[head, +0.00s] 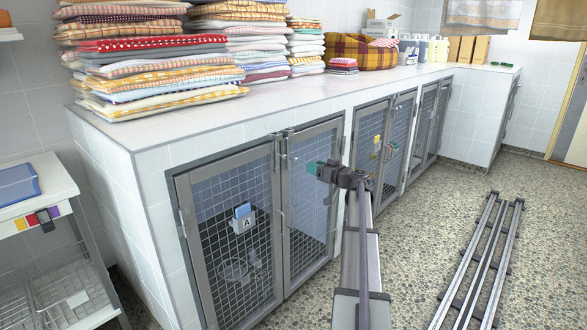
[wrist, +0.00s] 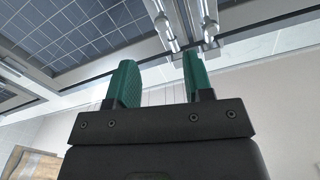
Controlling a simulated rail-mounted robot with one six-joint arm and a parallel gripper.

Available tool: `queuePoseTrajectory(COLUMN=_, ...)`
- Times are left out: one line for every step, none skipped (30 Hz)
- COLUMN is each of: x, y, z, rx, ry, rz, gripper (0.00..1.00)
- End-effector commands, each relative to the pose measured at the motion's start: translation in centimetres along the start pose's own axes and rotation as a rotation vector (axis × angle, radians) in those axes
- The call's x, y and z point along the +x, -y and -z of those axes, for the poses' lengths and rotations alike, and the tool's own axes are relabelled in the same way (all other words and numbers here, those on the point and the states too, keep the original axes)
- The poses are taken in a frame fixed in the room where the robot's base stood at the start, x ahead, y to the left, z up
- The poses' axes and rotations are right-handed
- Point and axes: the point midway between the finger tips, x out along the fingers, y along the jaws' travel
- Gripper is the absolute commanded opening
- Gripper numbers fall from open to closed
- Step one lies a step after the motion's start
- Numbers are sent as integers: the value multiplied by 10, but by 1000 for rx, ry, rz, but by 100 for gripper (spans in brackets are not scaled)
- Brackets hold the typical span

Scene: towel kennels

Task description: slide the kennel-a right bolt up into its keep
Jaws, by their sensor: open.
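Kennel A is the near double-door mesh kennel, with an A tag (head: 243,224) on its left door (head: 232,235). At the top where its two doors meet are upright metal bolts; the right bolt (head: 289,148) is on the right door (head: 312,200). My gripper (head: 313,168) is in front of the right door, a little right of and below that bolt. In the wrist view its green fingers (wrist: 159,65) are apart with nothing between them. Two shiny bolt rods show just beyond the fingertips, the right one (wrist: 208,28) near the right finger. I cannot tell how far it sits in its keep.
Folded towels (head: 155,65) are stacked on the white counter (head: 190,122) above the kennels. More mesh doors (head: 371,145) run along to the right. A wire-shelf cart (head: 55,270) stands at the left. Floor rails (head: 485,255) lie on the right. The speckled floor before the kennels is mostly clear.

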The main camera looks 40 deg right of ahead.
Motion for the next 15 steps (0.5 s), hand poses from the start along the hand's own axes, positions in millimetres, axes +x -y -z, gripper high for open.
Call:
queuePoseTrajectory(x=0, y=1, z=0, rx=-19, ry=1, rz=0, gripper=47)
queuePoseTrajectory(x=0, y=1, z=0, rx=-23, ry=2, rz=1, gripper=47)
queuePoseTrajectory(x=1, y=1, z=0, rx=-24, ry=3, rz=2, gripper=47)
queuePoseTrajectory(x=2, y=1, z=0, rx=-23, ry=3, rz=2, gripper=47)
queuePoseTrajectory(x=3, y=1, z=0, rx=-23, ry=3, rz=3, gripper=47)
queuePoseTrajectory(x=7, y=1, z=0, rx=-22, ry=4, rz=3, gripper=47)
queuePoseTrajectory(x=11, y=1, z=0, rx=-22, ry=4, rz=4, gripper=47)
queuePoseTrajectory(x=16, y=1, z=-1, rx=-22, ry=4, rz=5, gripper=47)
queuePoseTrajectory(x=24, y=1, z=-1, rx=-22, ry=5, rz=6, gripper=47)
queuePoseTrajectory(x=31, y=1, z=-1, rx=-22, ry=5, rz=6, gripper=47)
queuePoseTrajectory(x=38, y=1, z=-1, rx=-22, ry=5, rz=6, gripper=47)
queuePoseTrajectory(x=48, y=1, z=-1, rx=-21, ry=5, rz=6, gripper=47)
queuePoseTrajectory(x=56, y=1, z=-1, rx=-21, ry=5, rz=7, gripper=47)
queuePoseTrajectory(x=64, y=1, z=-1, rx=-21, ry=5, rz=7, gripper=47)
queuePoseTrajectory(x=73, y=1, z=-1, rx=-21, ry=5, rz=6, gripper=47)
